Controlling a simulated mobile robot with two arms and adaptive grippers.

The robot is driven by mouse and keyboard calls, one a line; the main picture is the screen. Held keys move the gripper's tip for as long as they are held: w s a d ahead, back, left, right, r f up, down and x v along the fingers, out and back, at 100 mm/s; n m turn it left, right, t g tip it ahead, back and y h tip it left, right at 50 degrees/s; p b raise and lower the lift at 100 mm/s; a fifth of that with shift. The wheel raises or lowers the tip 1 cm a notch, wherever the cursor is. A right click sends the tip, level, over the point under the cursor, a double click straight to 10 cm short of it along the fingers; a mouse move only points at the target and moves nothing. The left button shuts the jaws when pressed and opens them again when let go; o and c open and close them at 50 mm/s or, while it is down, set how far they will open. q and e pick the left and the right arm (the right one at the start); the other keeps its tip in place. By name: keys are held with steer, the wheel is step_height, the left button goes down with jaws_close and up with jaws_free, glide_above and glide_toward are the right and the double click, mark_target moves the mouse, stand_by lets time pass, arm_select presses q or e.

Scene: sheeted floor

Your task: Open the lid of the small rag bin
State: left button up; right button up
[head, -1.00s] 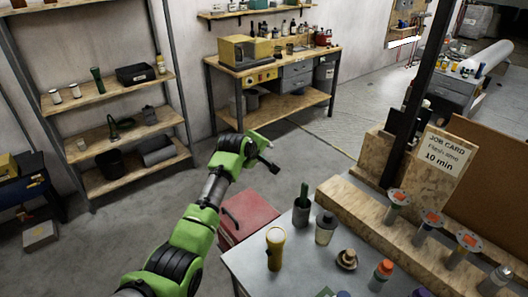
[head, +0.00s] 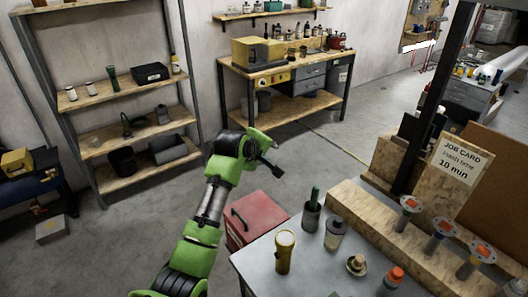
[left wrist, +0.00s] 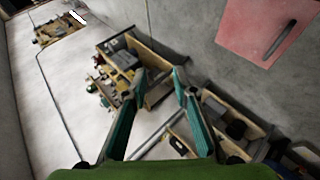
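The small rag bin is a red box (head: 264,212) with a closed lid and a dark bar handle (head: 239,219) on top. It stands low beside the left edge of the grey table in the head view. My left gripper (head: 271,163) is above and beyond the bin in the picture, apart from it. In the left wrist view the left gripper (left wrist: 160,74) has its two fingers spread with nothing between them. The red lid (left wrist: 250,28) and its handle (left wrist: 280,40) show at that view's top right. My right gripper is not in view.
A shelf unit (head: 103,139) and workbench (head: 262,72) stand at the back.

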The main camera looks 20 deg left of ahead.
arm_select(q)
steer(key=v, duration=0.4)
steer(key=shift+s, duration=0.1)
steer(key=shift+f, duration=0.1)
